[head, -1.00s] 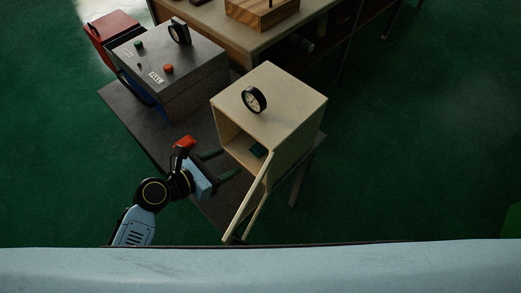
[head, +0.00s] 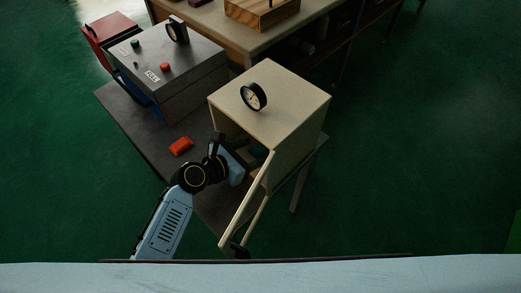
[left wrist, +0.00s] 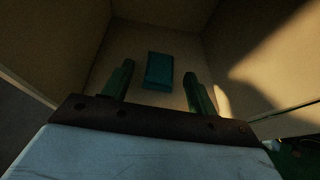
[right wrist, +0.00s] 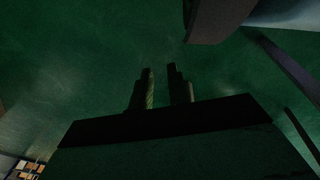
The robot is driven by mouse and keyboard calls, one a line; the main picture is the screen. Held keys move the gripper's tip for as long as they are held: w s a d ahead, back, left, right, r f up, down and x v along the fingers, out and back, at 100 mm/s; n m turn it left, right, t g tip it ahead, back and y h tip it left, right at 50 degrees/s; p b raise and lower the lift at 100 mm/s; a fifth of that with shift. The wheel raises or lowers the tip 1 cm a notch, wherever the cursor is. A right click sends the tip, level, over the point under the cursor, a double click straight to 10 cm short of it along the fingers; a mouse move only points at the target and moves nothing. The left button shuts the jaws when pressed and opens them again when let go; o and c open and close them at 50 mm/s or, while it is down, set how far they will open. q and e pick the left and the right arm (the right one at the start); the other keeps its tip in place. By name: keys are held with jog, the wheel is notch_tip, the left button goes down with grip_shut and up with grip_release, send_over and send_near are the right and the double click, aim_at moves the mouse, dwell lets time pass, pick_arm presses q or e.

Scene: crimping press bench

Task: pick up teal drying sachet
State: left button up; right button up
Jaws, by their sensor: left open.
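The teal drying sachet (left wrist: 158,71) lies on the floor of the open beige cabinet (head: 277,105), seen in the left wrist view. In the head view I cannot clearly make it out behind my left gripper (head: 252,155). That gripper reaches in through the cabinet's open front. Its jaws are open, with one green finger on each side of the sachet's line in the left wrist view; the sachet lies just ahead between the tips, not gripped. My right gripper (right wrist: 160,73) shows a narrow empty gap between its fingers, over the green floor.
The cabinet door (head: 246,207) hangs open beside my left arm. A round dial (head: 254,96) stands on the cabinet top. A red object (head: 181,146) lies on the dark table (head: 128,107), left of my gripper. A grey press box (head: 180,72) stands behind it.

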pick_arm(q)
jog(key=shift+w+d+f, duration=0.25)
jog(key=shift+w+d, duration=0.2)
jog(key=shift+d, duration=0.05)
jog(key=c, duration=1)
jog(key=shift+c, duration=0.3)
jog(key=shift+r, duration=0.15)
